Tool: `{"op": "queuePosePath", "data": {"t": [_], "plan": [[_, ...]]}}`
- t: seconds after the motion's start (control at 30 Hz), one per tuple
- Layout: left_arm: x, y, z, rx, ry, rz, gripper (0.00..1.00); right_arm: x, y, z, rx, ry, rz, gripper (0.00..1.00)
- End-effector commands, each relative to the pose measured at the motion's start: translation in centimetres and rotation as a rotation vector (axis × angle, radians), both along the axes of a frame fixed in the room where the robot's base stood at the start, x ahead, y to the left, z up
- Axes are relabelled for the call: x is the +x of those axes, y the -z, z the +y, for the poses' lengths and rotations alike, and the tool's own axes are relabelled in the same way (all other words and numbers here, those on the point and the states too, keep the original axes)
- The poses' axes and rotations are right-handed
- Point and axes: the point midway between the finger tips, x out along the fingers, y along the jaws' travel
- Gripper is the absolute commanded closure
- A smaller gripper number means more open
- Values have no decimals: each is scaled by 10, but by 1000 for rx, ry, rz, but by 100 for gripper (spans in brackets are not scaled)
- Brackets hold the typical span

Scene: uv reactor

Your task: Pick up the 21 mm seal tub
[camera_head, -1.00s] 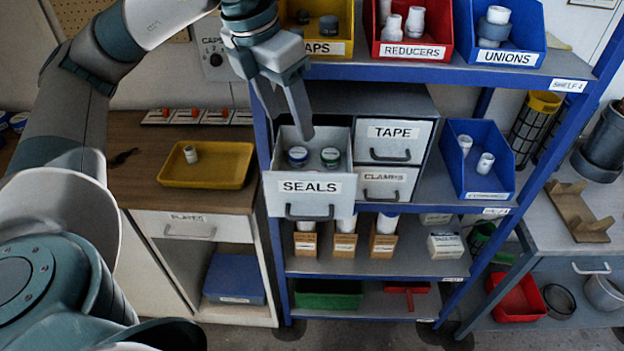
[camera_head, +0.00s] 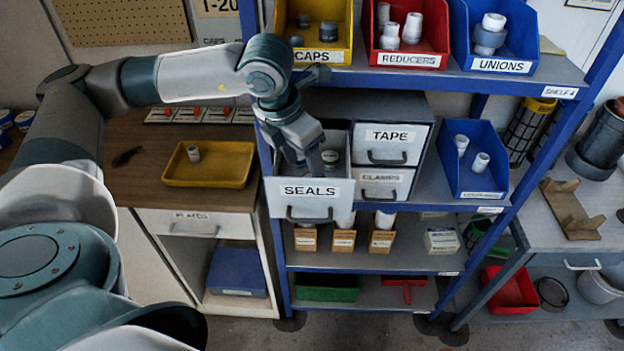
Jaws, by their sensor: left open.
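The seals drawer (camera_head: 303,190) is pulled open on the shelf unit, its front marked SEALS. One small round tub with a dark side and pale top (camera_head: 330,157) shows inside it, at the right. The other tub is hidden behind my left gripper. Size markings are too small to read, so I cannot tell which is the 21 mm seal tub. My left gripper (camera_head: 304,165) is open and points down into the drawer, just left of the visible tub. Whether its fingers straddle the hidden tub cannot be seen. My right gripper is out of view.
The shelf with the caps bin (camera_head: 320,55) and reducers bin (camera_head: 411,58) is close above my left wrist. The tape drawer (camera_head: 394,143) and clamps drawer (camera_head: 384,184) are shut on the right. A yellow tray (camera_head: 225,180) lies on the bench at left.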

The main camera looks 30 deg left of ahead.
Motion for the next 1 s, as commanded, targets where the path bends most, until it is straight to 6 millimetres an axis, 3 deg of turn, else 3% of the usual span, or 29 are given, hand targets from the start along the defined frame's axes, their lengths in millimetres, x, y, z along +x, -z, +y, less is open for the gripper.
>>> {"op": "queuePosePath", "data": {"t": [0.43, 0.7, 1.0], "plan": [[3, 3, -1, -1, -1, 0, 41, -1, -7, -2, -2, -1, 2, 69], [11, 25, -4, 0, 0, 2, 41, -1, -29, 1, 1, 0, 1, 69], [16, 49, -4, 0, -1, -1, 41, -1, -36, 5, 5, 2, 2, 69]]}}
